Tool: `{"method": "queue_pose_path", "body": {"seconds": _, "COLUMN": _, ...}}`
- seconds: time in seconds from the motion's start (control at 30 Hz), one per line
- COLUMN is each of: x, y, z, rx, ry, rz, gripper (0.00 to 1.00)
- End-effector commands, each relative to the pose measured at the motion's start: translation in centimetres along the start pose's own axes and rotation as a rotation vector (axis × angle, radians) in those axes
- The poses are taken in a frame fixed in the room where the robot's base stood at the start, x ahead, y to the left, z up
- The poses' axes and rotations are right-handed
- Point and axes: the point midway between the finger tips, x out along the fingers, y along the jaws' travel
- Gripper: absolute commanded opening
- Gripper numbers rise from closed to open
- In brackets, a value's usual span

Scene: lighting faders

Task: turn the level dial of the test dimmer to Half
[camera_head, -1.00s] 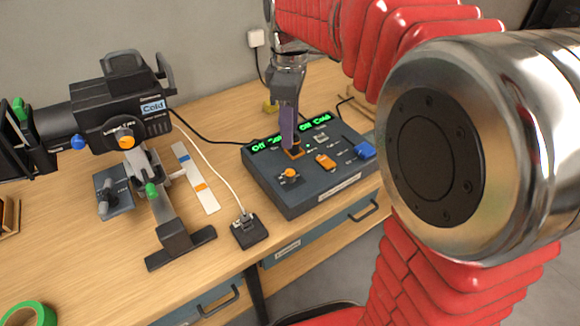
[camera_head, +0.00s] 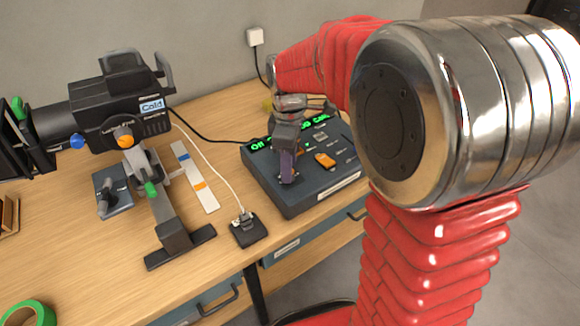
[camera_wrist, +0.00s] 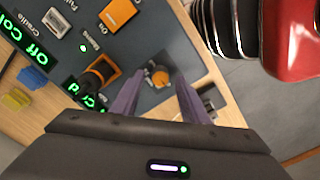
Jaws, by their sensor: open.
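The test dimmer appears to be the dark grey console (camera_head: 312,193) on the bench, with a green-lit display. In the wrist view, a small round dial with an orange top (camera_wrist: 160,75) sits on the console's panel (camera_wrist: 75,30); I take it for the level dial, though its label and setting are unreadable. My gripper (camera_head: 287,180) points down over the console's front left part and hides this dial in the head view. In the wrist view, my gripper's two purple fingers (camera_wrist: 159,84) are apart, one on each side of the dial. Contact with it cannot be told.
An orange-framed black control (camera_wrist: 100,72) is left of the dial, and an orange rocker (camera_wrist: 118,12) is farther up. A black lamp (camera_head: 120,105) on a stand, a small black socket box (camera_head: 248,230) and a white strip (camera_head: 196,178) are left of the console.

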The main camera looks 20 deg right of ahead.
Motion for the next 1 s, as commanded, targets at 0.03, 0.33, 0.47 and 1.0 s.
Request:
{"method": "queue_pose_path", "body": {"seconds": 0.03, "x": 0.55, "y": -0.02, "z": 0.01, "rx": 0.000, "ry": -0.001, "rz": -0.001, "gripper": 0.41}}
{"method": "queue_pose_path", "body": {"seconds": 0.33, "x": 1.43, "y": 0.00, "z": 0.02, "rx": 0.000, "ry": 0.000, "rz": 0.001, "gripper": 0.41}}
{"method": "queue_pose_path", "body": {"seconds": 0.47, "x": 1.41, "y": 0.00, "z": 0.02, "rx": 0.000, "ry": 0.000, "rz": 0.001, "gripper": 0.41}}
{"method": "queue_pose_path", "body": {"seconds": 1.0, "x": 1.38, "y": 0.04, "z": 0.05, "rx": 0.001, "ry": 0.000, "rz": 0.001, "gripper": 0.03}}
